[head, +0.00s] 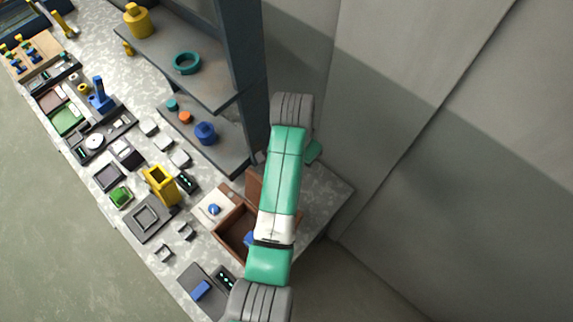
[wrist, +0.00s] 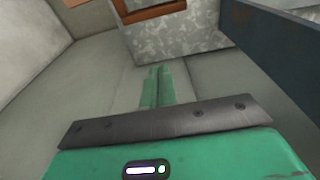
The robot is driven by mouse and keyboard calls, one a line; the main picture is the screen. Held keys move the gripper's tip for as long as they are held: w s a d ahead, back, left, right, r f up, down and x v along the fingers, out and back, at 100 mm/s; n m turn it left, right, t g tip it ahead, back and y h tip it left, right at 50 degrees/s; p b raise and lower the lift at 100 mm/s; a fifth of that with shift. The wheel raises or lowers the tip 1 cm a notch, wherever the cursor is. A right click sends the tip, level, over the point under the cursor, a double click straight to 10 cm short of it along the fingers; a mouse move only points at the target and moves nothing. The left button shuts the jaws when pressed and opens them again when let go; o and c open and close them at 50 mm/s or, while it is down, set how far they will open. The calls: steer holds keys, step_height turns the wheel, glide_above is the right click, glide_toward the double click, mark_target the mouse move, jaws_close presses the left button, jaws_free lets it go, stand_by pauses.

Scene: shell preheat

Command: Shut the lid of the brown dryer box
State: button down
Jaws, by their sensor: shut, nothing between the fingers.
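The brown dryer box (head: 224,236) stands on the speckled counter in the head view, open at the top. Its lid (head: 253,186) appears to stand raised at the box's back side, partly hidden by my arm. A blue item (head: 249,238) shows inside the box, also partly covered. In the wrist view my gripper (wrist: 158,72) is shut and empty, its green fingers side by side. Beyond the fingertips a brown edge (wrist: 150,13), seemingly of the box or lid, shows at the top, apart from them.
A dark shelf unit (head: 255,90) stands behind the counter, left of my arm; a dark panel also fills the wrist view's upper right (wrist: 285,50). A white plate with a blue knob (head: 213,208) lies beside the box. The counter (head: 325,195) is bare to the right, near the wall.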

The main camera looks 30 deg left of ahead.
step_height(320, 180, down, 9)
steer(key=s+p, duration=0.1)
steer(key=s, duration=0.1)
steer(key=shift+s+a+r, duration=0.15)
steer(key=shift+s+a, duration=0.15)
steer(key=shift+r+p, duration=0.1)
steer(key=shift+p, duration=0.25)
